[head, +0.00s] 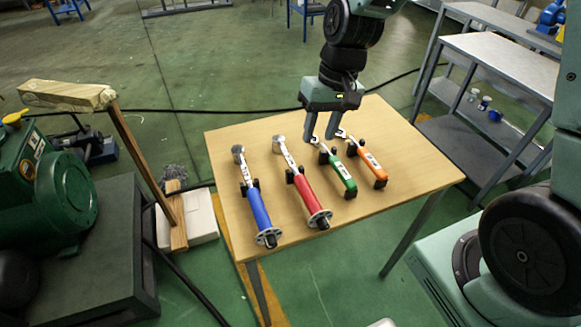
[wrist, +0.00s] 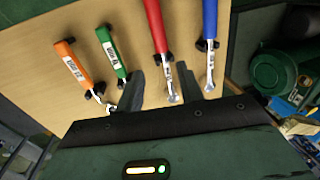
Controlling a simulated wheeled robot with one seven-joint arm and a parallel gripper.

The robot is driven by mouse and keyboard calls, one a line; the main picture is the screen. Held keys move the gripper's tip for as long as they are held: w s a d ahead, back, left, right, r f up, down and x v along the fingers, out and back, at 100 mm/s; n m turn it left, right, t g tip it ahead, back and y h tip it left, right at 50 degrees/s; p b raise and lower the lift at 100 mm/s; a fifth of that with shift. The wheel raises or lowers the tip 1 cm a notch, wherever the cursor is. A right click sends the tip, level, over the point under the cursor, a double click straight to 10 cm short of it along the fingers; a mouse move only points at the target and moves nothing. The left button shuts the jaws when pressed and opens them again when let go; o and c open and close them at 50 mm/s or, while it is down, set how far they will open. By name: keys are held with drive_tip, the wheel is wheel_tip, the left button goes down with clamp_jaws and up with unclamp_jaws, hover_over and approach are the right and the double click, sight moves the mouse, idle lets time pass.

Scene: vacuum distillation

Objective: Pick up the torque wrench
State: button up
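Several wrenches lie side by side on black holders on a wooden table (head: 235,150). From left to right in the head view are a long blue-handled wrench (head: 259,208), a long red-handled wrench (head: 305,192), a shorter green-handled wrench (head: 343,174) and a shorter orange-handled wrench (head: 374,164). I cannot tell which one the task means. My gripper (head: 321,136) points down above the table's far side, open and empty. In the wrist view, my gripper (wrist: 172,90) has the metal head of the red-handled wrench (wrist: 155,25) showing between its spread fingers. The blue-handled wrench (wrist: 209,20) shows to their right.
A green machine (head: 55,185) stands on a dark bench at the left. Grey metal tables (head: 500,62) stand at the right. Floor beyond the table is mostly clear, with a black cable across it.

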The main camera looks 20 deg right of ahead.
sight(304, 181)
drive_tip(key=a+f, duration=0.1)
drive_tip(key=f, duration=0.4)
drive_tip(key=a+f, duration=0.1)
drive_tip(key=f, duration=0.5)
drive_tip(key=a+f, duration=0.1)
drive_tip(key=f, duration=0.5)
drive_tip(key=shift+a+p, duration=0.15)
drive_tip(key=shift+p, duration=0.15)
drive_tip(key=shift+r, duration=0.1)
clamp_jaws()
